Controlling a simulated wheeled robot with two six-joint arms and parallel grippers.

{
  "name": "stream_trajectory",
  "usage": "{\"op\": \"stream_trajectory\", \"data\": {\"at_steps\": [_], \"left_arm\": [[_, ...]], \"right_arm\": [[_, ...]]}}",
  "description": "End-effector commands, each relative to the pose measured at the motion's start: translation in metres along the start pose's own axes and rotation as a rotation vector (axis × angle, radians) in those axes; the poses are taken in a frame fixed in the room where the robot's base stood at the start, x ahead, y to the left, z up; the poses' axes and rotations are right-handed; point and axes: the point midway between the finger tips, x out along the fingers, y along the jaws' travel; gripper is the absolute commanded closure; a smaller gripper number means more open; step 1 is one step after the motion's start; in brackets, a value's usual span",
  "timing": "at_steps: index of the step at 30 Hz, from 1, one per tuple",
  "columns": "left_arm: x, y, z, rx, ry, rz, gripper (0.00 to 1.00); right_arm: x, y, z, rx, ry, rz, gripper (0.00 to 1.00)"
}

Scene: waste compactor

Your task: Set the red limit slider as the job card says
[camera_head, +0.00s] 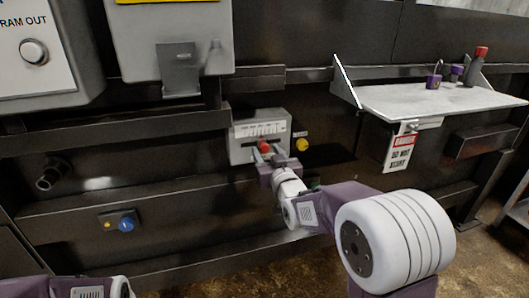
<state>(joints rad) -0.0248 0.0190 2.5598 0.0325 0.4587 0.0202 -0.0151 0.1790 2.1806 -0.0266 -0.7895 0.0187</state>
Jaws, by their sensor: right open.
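The red limit slider knob (264,146) sticks out of a small pale box (243,132) with a scale along its upper part, on the dark machine wall. The knob sits near the middle of the box; the scale marks are too small to read. My right gripper (268,154) is open, its fingers right at the knob, one to either side as far as I can tell. Whether they touch it I cannot tell. Part of my left arm (90,289) shows at the bottom left; its gripper is out of view. I cannot make out a job card.
A yellow knob (301,144) sits just right of the slider box. A blue knob (127,224) is lower left. A shelf (400,98) at right holds purple padlocks (433,81) and a red-topped bottle (477,66); a danger tag (400,150) hangs below it.

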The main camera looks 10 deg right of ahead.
Motion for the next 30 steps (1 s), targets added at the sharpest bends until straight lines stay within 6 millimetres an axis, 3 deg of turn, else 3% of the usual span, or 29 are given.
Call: {"op": "stream_trajectory", "data": {"at_steps": [6, 14, 19, 30], "left_arm": [[0.004, 0.0, 0.001, 0.0, 0.0, 0.0, 0.64], [0.004, 0.0, 0.001, 0.0, 0.0, 0.0, 0.64], [0.004, 0.0, 0.001, 0.0, 0.0, 0.0, 0.64], [0.004, 0.0, 0.001, 0.0, 0.0, 0.0, 0.64]], "right_arm": [[0.025, 0.0, 0.001, 0.0, -0.001, 0.0, 0.52], [0.027, 0.0, 0.0, 0.0, -0.001, 0.0, 0.52], [0.026, 0.0, 0.0, 0.0, -0.001, 0.0, 0.99], [0.026, 0.0, 0.0, 0.0, -0.001, 0.0, 1.0]]}}
